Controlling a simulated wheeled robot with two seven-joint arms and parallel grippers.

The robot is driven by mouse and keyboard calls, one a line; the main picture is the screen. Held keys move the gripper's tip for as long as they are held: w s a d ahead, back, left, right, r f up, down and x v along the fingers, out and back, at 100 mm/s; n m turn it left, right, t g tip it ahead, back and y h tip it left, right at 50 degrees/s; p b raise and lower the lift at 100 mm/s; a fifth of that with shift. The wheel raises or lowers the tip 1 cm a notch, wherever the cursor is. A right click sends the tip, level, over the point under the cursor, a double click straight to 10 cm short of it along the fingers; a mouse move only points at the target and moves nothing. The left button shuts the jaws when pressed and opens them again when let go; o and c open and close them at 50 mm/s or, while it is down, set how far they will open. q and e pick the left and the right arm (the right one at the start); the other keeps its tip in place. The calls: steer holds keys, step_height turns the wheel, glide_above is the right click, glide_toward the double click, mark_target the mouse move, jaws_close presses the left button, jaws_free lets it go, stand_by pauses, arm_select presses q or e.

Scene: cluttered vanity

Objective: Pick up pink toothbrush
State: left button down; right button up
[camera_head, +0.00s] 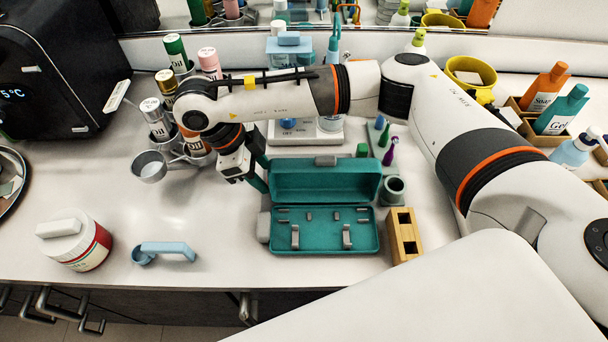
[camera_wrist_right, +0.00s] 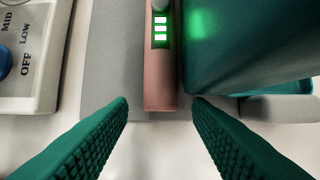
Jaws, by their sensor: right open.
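The pink toothbrush (camera_wrist_right: 161,70) shows in the right wrist view as a pink handle with lit green-and-white indicators, above a grey surface. Its lower end lies between the fingertips of my right gripper (camera_wrist_right: 160,104), with a gap on each side. The right gripper's teal fingers are open and hold nothing. In the head view, my right gripper (camera_head: 259,174) points down at the left side of the open teal case (camera_head: 322,236). I cannot make out the pink toothbrush in the head view. My left gripper is not in view.
A white device with a blue knob (camera_head: 289,124) stands behind the case. Several bottles (camera_head: 175,50) and metal cups stand at left. A wooden holder (camera_head: 402,236) is right of the case. A white jar (camera_head: 73,242) and blue handle (camera_head: 164,251) are at front left, with clear counter around.

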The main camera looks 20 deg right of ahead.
steer(key=shift+s+d+f, duration=0.1)
steer(key=shift+d+f, duration=0.15)
steer(key=shift+f, duration=0.4)
jaws_close()
steer(key=shift+r, duration=0.1)
